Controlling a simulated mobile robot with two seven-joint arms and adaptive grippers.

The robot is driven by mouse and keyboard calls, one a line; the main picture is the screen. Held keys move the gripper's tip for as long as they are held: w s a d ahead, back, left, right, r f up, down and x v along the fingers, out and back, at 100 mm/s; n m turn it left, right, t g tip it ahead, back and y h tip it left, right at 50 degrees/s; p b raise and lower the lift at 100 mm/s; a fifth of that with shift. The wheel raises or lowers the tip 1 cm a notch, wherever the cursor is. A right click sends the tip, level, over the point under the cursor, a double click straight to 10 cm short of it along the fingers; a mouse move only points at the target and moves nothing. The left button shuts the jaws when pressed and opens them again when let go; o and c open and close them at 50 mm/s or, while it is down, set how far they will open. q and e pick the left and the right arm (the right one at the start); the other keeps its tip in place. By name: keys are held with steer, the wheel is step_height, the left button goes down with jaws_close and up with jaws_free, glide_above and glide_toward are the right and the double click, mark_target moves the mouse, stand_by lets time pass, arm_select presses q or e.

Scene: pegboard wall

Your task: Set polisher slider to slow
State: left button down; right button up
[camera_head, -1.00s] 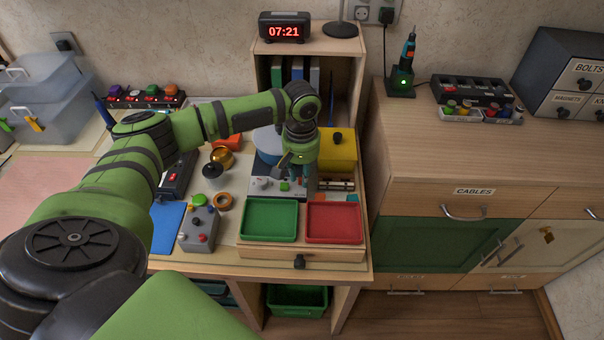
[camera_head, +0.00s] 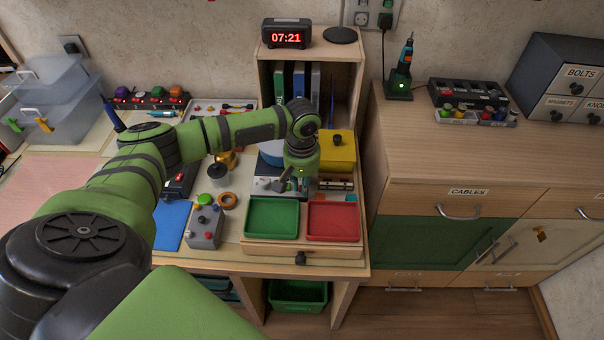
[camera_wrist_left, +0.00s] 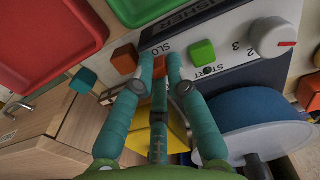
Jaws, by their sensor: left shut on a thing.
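The polisher (camera_wrist_left: 235,55) has a pale front panel with a white dial (camera_wrist_left: 272,38) and a green button (camera_wrist_left: 203,53). A partly covered label reading "SLO" shows near my fingertips. In the head view my left gripper (camera_head: 300,182) is over the polisher's panel (camera_head: 264,186), behind the green and red trays. The right gripper is out of view.
A green tray (camera_head: 248,219) and a red tray (camera_head: 310,221) stand in front. A yellow box (camera_head: 338,152) is close behind on the right. Beside the fingers in the wrist view are an orange block (camera_wrist_left: 124,57) and a teal block (camera_wrist_left: 83,80). A grey button box (camera_head: 206,228) stands left.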

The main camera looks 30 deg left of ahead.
arm_select(q)
steer(key=shift+s+d, duration=0.2)
steer(key=shift+f, duration=0.1)
steer(key=c, duration=1.5)
jaws_free()
steer(key=shift+s, duration=0.1)
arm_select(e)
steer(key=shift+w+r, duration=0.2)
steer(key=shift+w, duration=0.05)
arm_select(q)
step_height(320, 180, up, 12)
steer(key=shift+r, duration=0.15)
